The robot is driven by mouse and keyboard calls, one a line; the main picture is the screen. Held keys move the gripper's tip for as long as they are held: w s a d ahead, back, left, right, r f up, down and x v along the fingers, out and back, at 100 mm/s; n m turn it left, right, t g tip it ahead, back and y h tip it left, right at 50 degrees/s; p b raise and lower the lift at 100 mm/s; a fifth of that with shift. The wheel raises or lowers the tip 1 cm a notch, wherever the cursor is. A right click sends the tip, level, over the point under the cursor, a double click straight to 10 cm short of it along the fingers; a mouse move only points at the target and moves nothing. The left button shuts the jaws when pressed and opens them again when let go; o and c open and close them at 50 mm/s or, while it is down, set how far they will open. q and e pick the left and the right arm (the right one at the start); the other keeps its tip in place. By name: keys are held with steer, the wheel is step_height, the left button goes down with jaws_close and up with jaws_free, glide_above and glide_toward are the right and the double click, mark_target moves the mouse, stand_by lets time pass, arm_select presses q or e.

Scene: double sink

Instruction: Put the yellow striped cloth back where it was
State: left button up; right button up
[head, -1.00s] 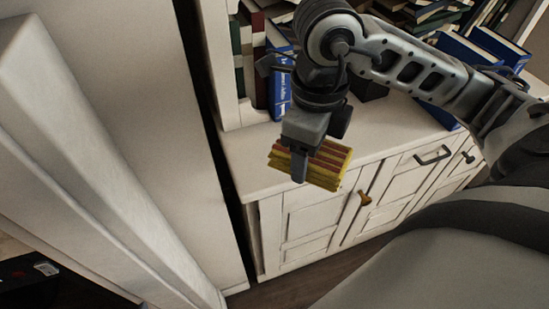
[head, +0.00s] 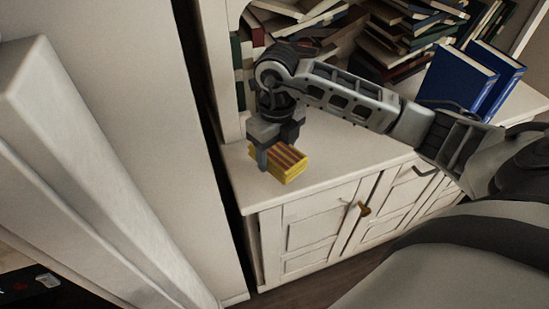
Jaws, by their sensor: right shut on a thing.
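The yellow striped cloth (head: 288,166) is a folded block with red-brown stripes on top. It is at the left end of the white cabinet top (head: 340,158), near the front edge. My right gripper (head: 270,158) points down and is shut on the cloth's left part. The cloth is on or just above the surface; I cannot tell which. My left gripper is not in view.
Two blue books (head: 456,78) stand upright at the back right of the cabinet top. Several books lie piled on the shelves behind. A white wall panel (head: 120,120) is close on the left. The cabinet top right of the cloth is clear.

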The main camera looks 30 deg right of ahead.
steer(key=shift+w+f, duration=0.4)
steer(key=shift+f, duration=1.85)
steer(key=o, duration=0.9)
steer(key=shift+o, duration=0.2)
step_height(320, 180, up, 12)
steer(key=shift+r, duration=0.25)
